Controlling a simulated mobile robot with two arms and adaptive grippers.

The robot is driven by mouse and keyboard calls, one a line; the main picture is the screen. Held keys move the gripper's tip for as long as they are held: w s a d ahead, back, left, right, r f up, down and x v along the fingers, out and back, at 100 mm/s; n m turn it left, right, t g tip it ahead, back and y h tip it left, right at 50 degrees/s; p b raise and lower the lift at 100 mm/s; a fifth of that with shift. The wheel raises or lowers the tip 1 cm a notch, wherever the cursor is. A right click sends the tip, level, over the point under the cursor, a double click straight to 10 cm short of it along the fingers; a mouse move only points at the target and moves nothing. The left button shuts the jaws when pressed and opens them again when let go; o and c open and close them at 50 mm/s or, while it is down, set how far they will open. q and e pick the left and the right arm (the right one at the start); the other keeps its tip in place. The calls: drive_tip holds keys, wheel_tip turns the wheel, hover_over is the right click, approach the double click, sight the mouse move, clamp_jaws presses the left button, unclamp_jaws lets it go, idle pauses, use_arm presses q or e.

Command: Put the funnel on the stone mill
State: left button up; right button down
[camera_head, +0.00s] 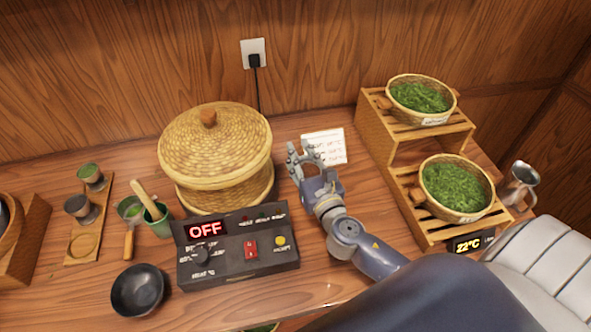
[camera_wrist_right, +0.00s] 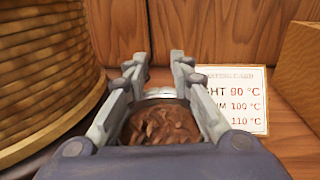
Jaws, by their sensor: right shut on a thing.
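My right gripper (camera_head: 303,155) is between the lidded basket and a white card, near the back of the table. In the right wrist view its fingers (camera_wrist_right: 160,85) are on both sides of a round thing with a pale, shiny rim and brown pieces inside (camera_wrist_right: 160,124), and it is shut on this thing. The thing's lower part is hidden, and I cannot tell whether it is the funnel. I cannot make out a stone mill in either view. My left gripper is not in view.
The lidded basket (camera_head: 215,150) stands left of the gripper, the white card (camera_head: 325,147) behind it. A control box (camera_head: 238,250) reads OFF. A wooden step rack (camera_head: 375,125) holds two baskets of green leaves. A black bowl (camera_head: 137,290) and a metal jug (camera_head: 520,183) stand on the table.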

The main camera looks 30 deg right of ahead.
wheel_tip(320, 180, down, 4)
drive_tip(key=shift+f+b, duration=0.15)
drive_tip(key=shift+b, duration=0.65)
drive_tip(key=shift+f, duration=0.3)
drive_tip(key=c, duration=1.2)
unclamp_jaws()
drive_tip(key=shift+o, duration=0.7)
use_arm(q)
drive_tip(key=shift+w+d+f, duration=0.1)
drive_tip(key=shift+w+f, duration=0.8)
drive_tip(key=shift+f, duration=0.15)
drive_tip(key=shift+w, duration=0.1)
